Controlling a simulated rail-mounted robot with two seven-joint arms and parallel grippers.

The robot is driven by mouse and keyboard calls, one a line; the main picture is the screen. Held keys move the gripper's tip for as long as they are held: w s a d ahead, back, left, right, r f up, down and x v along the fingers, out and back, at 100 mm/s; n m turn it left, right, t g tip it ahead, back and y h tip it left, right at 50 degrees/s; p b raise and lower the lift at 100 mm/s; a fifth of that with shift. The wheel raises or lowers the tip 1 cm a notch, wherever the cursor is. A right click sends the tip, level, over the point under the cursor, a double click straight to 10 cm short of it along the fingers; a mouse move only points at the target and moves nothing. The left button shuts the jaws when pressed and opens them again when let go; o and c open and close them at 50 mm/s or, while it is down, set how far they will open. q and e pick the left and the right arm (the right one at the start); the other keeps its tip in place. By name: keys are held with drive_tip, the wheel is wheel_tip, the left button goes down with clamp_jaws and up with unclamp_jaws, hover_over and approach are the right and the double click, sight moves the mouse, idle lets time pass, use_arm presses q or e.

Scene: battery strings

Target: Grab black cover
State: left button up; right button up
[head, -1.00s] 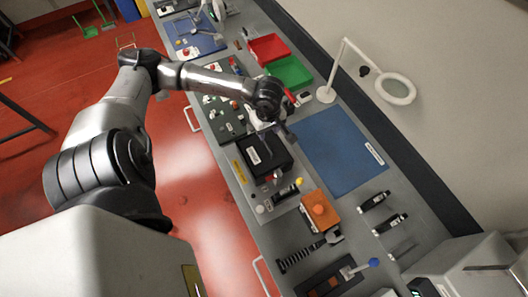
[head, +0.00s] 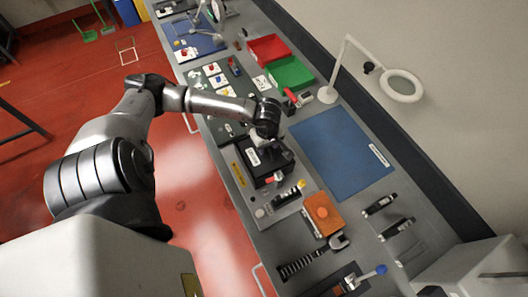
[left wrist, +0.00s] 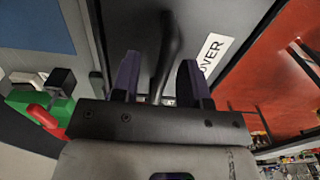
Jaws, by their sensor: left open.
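The black cover (head: 254,157), a dark box shape with a white label, stands on the workbench left of the blue mat. In the left wrist view its labelled face (left wrist: 212,50) fills the middle, with "OVER" readable. A dark upright handle-like bar (left wrist: 165,50) stands out from it. My left gripper (left wrist: 158,75) is open, with one finger on each side of that bar; I cannot tell if they touch it. In the head view the left gripper is at the far side of the cover, largely hidden by its wrist. My right gripper is not in view.
Red (head: 268,48) and green (head: 290,72) bins and a magnifier lamp (head: 402,86) stand behind. An orange block (head: 323,213), a wrench-like tool (head: 312,258) and small black tools (head: 380,204) lie toward the near end.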

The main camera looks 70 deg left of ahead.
use_arm(q)
clamp_jaws()
drive_tip(key=shift+r, duration=0.2)
idle(0.4)
